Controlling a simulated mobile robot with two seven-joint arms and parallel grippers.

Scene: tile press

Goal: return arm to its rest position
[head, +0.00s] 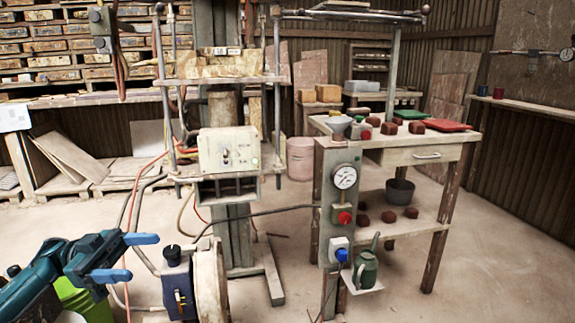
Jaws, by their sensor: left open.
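My left gripper (136,257) is at the lower left of the head view, with two blue fingers pointing right. The fingers are apart, and nothing shows between them. It is in front of and left of the tile press (228,150), apart from the workbench. A green thing (85,300) shows partly below it, cut off by the picture edge. My right gripper is not in view.
Hoses and cables run nearby. A wooden workbench (415,155) stands further right. The floor (440,295) at right is clear.

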